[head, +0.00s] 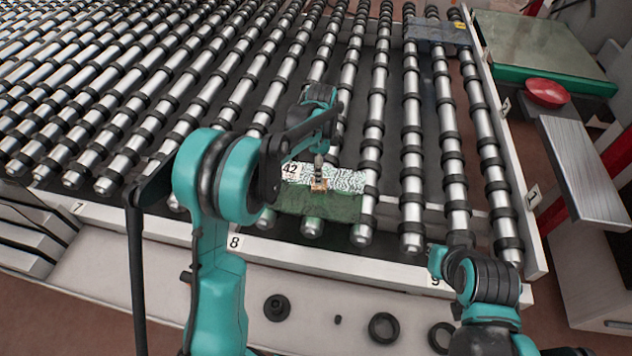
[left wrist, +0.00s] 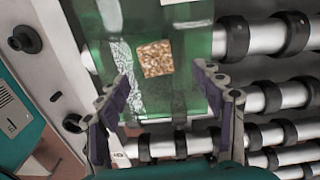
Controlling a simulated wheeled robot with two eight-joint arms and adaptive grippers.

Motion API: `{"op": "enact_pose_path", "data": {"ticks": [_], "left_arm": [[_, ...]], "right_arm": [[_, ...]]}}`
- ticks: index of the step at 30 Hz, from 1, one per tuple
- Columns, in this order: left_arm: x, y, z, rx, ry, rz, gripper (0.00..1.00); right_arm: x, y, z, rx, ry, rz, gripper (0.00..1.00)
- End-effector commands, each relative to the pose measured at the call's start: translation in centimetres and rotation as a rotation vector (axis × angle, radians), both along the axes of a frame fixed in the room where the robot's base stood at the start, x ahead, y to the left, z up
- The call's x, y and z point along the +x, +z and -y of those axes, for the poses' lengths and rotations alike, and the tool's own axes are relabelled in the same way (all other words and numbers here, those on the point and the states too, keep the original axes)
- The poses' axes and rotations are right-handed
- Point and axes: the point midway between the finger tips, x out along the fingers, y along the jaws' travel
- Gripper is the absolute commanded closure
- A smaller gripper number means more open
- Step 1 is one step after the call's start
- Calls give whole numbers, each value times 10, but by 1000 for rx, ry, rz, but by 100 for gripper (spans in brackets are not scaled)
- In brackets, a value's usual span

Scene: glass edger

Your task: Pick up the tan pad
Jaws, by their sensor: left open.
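The tan pad (head: 319,184) is a small speckled square on a green glass sheet (head: 335,207) that rests on the rollers. It also shows in the left wrist view (left wrist: 154,58), flat on the glass. My left gripper (head: 319,161) is above the glass, close to the pad. In the left wrist view my left gripper (left wrist: 165,82) is open and empty, its two fingers apart, with the pad ahead of and between them. My right arm shows at the lower right of the head view, but its gripper cannot be made out.
Rows of metal rollers (head: 372,130) with black rings fill the table. A white front rail (head: 300,255) carries numbers. Black rings (head: 383,327) lie on the ledge in front.

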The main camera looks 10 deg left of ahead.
Motion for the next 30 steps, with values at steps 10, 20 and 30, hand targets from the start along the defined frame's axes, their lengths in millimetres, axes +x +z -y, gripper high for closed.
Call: {"op": "enact_pose_path", "data": {"ticks": [10,20,30], "left_arm": [[-5,-50,4,0,3,1,33],[-6,-59,3,0,3,1,33],[-6,-59,3,0,3,1,70]], "right_arm": [[0,-12,0,0,0,0,100],[0,-12,0,0,0,0,100],[0,-12,0,0,0,0,100]]}}
